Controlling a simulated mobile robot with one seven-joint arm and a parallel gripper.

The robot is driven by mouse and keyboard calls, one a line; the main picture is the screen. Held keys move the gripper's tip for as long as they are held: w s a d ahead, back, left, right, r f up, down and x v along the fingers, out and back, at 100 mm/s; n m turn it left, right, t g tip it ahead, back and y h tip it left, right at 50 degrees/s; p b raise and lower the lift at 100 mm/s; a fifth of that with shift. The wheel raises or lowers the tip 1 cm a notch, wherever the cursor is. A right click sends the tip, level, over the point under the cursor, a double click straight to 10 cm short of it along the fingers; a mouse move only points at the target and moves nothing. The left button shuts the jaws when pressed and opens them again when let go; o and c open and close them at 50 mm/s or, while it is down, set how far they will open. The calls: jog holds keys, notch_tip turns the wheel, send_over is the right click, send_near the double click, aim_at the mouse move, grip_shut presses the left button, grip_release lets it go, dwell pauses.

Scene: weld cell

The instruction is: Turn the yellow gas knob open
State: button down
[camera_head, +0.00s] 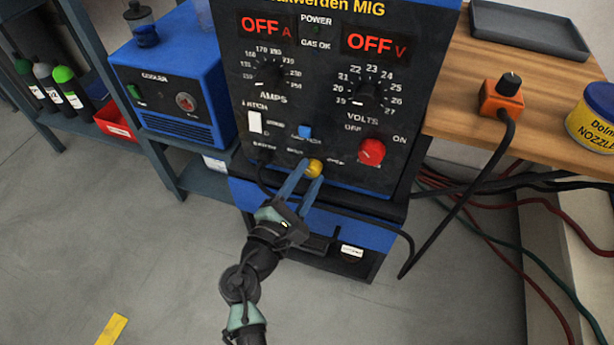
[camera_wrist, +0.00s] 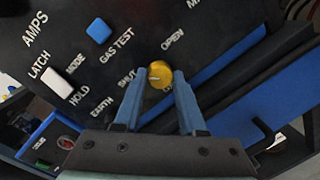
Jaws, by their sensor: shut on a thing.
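The yellow gas knob (camera_head: 314,168) sits low on the black front panel of the blue MIG welder (camera_head: 330,100). In the wrist view the yellow knob (camera_wrist: 159,74) lies between my two blue fingertips, with a small pale mark on its face. The word SHUT is printed to its left and OPEN above it to the right. My gripper (camera_head: 307,167) reaches the knob from below and is shut on it. It also shows in the wrist view (camera_wrist: 159,78). The fingers hide the knob's lower sides. Both displays read OFF.
A red knob (camera_head: 371,151), a blue gas test button (camera_head: 305,131) and a white latch switch (camera_head: 255,122) are near on the panel. A black cable (camera_head: 375,214) hangs below the panel. A blue cooler (camera_head: 185,75) stands left.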

jog(key=m+b, duration=0.1)
jog(key=m, duration=0.3)
jog(key=shift+g, duration=0.3)
jog(key=m+y+b, duration=0.1)
jog(key=m, duration=0.3)
jog(key=shift+d+m, duration=0.1)
jog(key=shift+m, duration=0.3)
jog(key=m+b, duration=0.1)
jog(key=m, duration=0.3)
jog(key=shift+s+f+y+b, duration=0.1)
jog(key=shift+y+b, duration=0.2)
jog(key=shift+b, duration=0.1)
jog(key=shift+m+y+b, duration=0.4)
jog(key=shift+m+b, duration=0.45)
jog(key=shift+m, duration=1.05)
jog(key=shift+c, duration=2.4)
grip_release()
